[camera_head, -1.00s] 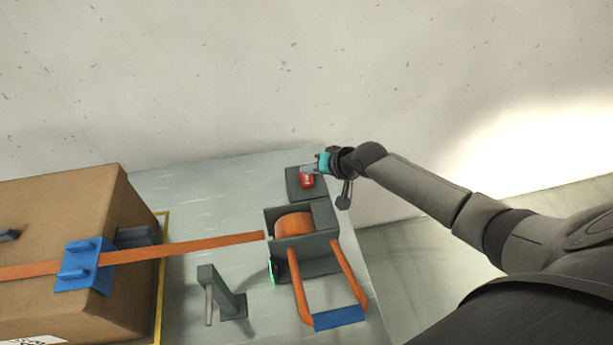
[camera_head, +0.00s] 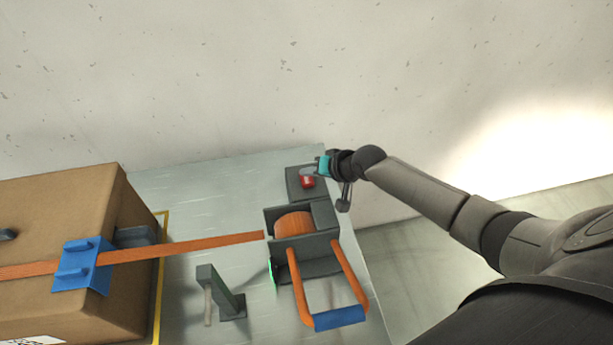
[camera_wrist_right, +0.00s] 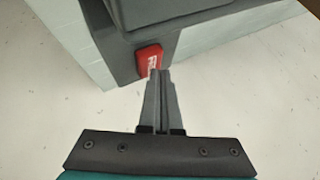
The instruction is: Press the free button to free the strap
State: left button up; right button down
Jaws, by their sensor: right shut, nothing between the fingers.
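The red button (camera_head: 307,182) sits on a dark grey box (camera_head: 292,184) near the table's back right corner. It also shows in the right wrist view (camera_wrist_right: 149,61), with white lettering on its face. My right gripper (camera_head: 313,172) is shut and empty, its fingertips at the button's edge. Whether they touch it I cannot tell. The orange strap (camera_head: 205,243) runs from a grey winder (camera_head: 322,246) through a blue buckle (camera_head: 82,267) over the cardboard box (camera_head: 60,210). My left gripper is not in view.
An orange handle with a blue grip (camera_head: 339,317) sticks out from the front of the winder. A grey post with a lever (camera_head: 222,290) stands left of it. A bare wall is behind the table. The table top is clear left of the button box.

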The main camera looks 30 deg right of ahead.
aim_at(309, 180)
jog(key=shift+f, duration=0.45)
dwell(0.3)
jog(key=shift+r, duration=0.1)
jog(key=shift+r+p, duration=0.85)
jog(key=shift+r, duration=0.05)
notch_tip(309, 180, up, 5)
jog(key=p, duration=0.5)
dwell(0.5)
